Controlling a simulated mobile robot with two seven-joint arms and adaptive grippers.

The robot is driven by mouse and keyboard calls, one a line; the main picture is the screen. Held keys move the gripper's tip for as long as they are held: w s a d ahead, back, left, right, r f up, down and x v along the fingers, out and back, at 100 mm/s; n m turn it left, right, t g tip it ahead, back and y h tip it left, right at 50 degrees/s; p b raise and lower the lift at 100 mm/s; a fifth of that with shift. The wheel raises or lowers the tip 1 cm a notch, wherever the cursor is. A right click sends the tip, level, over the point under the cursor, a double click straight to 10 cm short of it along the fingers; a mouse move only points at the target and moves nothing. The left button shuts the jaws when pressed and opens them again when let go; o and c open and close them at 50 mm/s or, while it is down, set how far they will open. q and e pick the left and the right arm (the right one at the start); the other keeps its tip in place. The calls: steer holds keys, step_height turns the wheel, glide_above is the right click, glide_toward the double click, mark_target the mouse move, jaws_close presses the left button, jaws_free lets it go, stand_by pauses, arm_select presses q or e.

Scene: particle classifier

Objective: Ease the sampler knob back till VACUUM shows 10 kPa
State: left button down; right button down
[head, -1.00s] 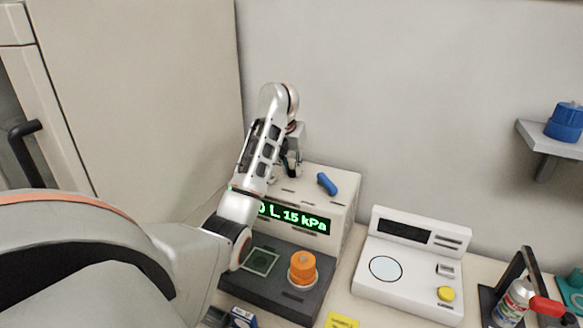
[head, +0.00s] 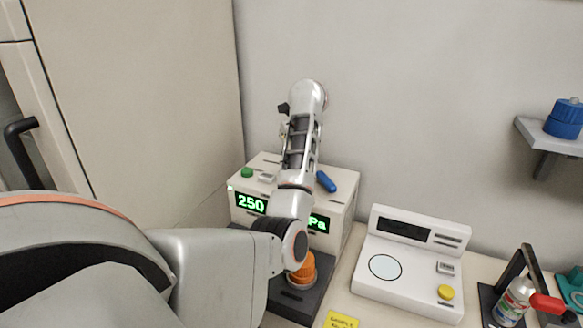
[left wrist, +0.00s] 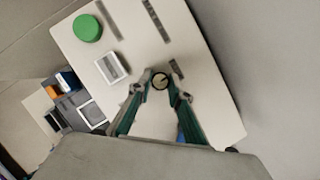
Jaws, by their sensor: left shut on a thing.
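The particle sampler is a cream box (head: 338,213) with a dark base. Its green display (head: 251,204) reads "250" at the left and "Pa" at the right. My left arm hides the middle, including the VACUUM number. In the left wrist view, a small round knob (left wrist: 160,81) with a line across its face sits on the box top between the fingertips of my left gripper (left wrist: 161,82). The gripper is shut on it. In the head view, my forearm hides the knob and fingers. My right gripper is in neither view.
On the box top are a green button (head: 247,172), a white switch (left wrist: 112,67) and a blue handle (head: 326,181). An orange knob (head: 303,268) stands on the base, partly behind my arm. A white instrument (head: 413,262) stands to the right, with a spray can (head: 513,302) beyond.

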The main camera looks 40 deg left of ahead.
arm_select(q)
steer(key=shift+n, duration=0.5)
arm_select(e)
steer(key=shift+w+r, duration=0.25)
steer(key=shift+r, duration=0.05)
arm_select(q)
steer(key=c, duration=1.8)
jaws_free()
steer(key=shift+c, duration=0.2)
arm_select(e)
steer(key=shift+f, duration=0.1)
arm_select(q)
steer(key=shift+r, duration=0.15)
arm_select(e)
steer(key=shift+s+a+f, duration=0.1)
arm_select(q)
step_height(320, 180, up, 10)
